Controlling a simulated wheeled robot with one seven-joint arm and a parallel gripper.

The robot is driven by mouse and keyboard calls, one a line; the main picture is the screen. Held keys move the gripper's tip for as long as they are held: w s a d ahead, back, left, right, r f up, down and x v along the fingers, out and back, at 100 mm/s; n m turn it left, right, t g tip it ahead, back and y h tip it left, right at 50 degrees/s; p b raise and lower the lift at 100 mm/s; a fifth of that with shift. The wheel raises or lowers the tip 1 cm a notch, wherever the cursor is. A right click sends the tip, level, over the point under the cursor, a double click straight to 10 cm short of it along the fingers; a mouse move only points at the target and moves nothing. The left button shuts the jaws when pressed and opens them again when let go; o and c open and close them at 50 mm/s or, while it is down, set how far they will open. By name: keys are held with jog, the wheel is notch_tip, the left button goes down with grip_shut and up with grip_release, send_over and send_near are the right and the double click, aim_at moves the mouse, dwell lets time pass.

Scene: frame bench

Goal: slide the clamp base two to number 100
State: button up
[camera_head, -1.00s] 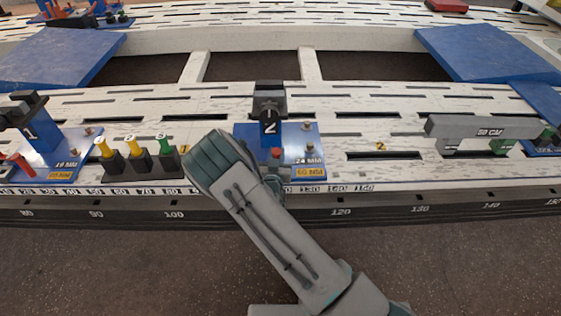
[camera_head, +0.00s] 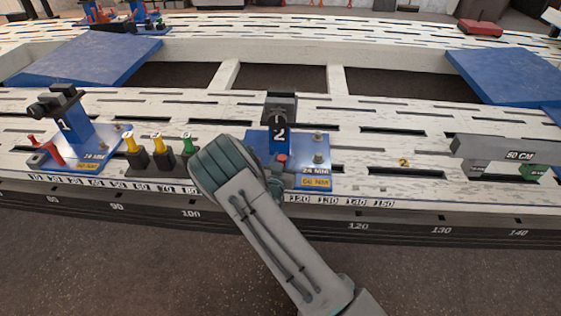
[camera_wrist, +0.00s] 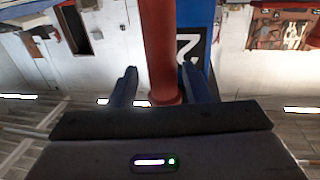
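The clamp base two (camera_head: 258,140) is a blue plate with a black-topped post marked 2, standing on the white slotted bench. Its right part bears 24 MM and yellow labels. Its front edge sits between the 100 and 120 marks on the front scale. In the head view my arm hides its lower left part and most of my gripper (camera_head: 277,180). In the wrist view, a red upright handle (camera_wrist: 160,45) stands between the two dark fingers of my gripper (camera_wrist: 160,88), before the blue post with the 2 (camera_wrist: 187,47). A gap shows left of the handle; the fingers look open around it.
Clamp base one (camera_head: 88,150) stands to the left. Yellow and green capped pegs (camera_head: 158,150) stand between the two bases. A grey 50 CM bar (camera_head: 505,150) lies to the right. Bare slotted bench (camera_head: 385,150) lies between clamp two and the bar.

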jog(key=shift+s+a, duration=0.15)
jog(key=shift+a, duration=0.2)
jog(key=shift+s+a, duration=0.1)
jog(key=shift+s, duration=0.15)
jog(key=p+v, duration=0.2)
jog(key=v, duration=1.1)
jog(key=s+d+r+g+y+p, duration=0.1)
jog(key=d+r+g+y+p, duration=0.2)
jog(key=r+p, duration=0.75)
jog(key=r+g+y+p, duration=0.35)
jog(key=r+g, duration=0.25)
jog(key=r, duration=1.1)
jog(key=s+d+r+n+g+p, duration=0.1)
jog(key=s+d+r+g+p, duration=0.1)
jog(key=s+d+r+p, duration=0.2)
jog(key=s+d+r+n+g+h+p, duration=0.1)
jog(key=s+d+r+p, duration=0.3)
jog(key=s+r, duration=0.7)
jog(key=s+d+r+n+g+p, duration=0.1)
jog(key=s+d+r+p, duration=0.3)
jog(key=s+r, duration=0.4)
jog(key=shift+s+d+g+p, duration=0.35)
jog(key=shift+s+d+g, duration=0.15)
jog(key=shift+g, duration=0.3)
